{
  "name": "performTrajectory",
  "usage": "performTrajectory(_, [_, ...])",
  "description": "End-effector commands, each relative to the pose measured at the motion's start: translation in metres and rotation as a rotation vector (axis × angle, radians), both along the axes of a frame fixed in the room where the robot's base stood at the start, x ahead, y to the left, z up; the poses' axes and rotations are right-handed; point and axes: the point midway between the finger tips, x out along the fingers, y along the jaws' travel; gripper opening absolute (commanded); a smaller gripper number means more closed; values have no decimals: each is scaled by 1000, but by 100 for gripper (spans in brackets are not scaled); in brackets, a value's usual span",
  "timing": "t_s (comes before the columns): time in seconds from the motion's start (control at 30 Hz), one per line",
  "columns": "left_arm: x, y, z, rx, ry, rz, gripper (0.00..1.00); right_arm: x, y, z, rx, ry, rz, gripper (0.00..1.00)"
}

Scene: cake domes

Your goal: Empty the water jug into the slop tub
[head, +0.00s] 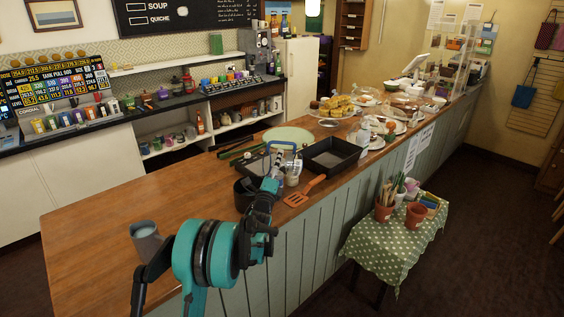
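A round black tub (242,193), perhaps the slop tub, stands on the counter, partly hidden behind my arm. My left arm reaches in from the bottom left, and its gripper (281,166) is beside the tub, over the counter. A blue and silvery shape shows around the gripper; I cannot tell whether it is gripper or held jug. The fingers are too small to read. My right gripper is not in view.
A black rectangular tray (331,155) and an orange slotted spatula (304,191) lie right of the gripper. A pale green round board (287,135) lies behind. Cakes (337,106) and glassware stand farther along. The counter's left part (110,215) is mostly clear.

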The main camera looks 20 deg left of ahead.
Motion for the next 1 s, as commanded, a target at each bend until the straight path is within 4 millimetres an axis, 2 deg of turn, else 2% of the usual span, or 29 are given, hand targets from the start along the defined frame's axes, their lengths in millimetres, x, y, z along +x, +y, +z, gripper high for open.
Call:
performTrajectory(0.23, [2,-2,2,-2,-4,-1,31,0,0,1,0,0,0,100])
performTrajectory(0.73, [33,-41,36,-5,-4,-3,31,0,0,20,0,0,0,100])
performTrajectory(1.0, [38,-46,40,-4,-4,0,31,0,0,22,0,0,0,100])
